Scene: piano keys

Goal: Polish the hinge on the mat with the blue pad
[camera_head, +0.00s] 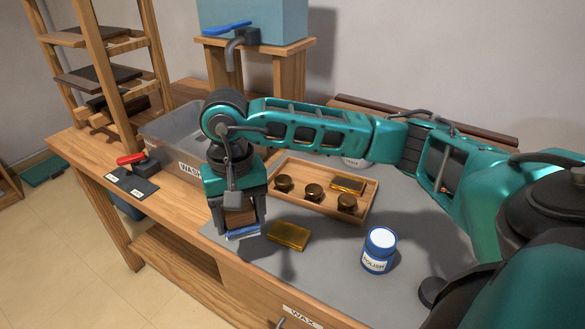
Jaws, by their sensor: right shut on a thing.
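My right gripper (239,213) is shut on a wooden block whose underside is the blue pad (243,233). It holds the pad upright, pad side down, just left of the hinge; I cannot tell whether the pad touches the surface below. The brass hinge (289,236) lies flat on the grey mat (330,250), apart from the pad in the picture. A blue jar marked POLISH (379,250), with a white top, stands on the mat to the right of the hinge. My left gripper is not in view.
A wooden tray (318,208) behind the hinge holds several brass pieces. A blue tank (255,20) with a tap stands behind. The mat's front is clear.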

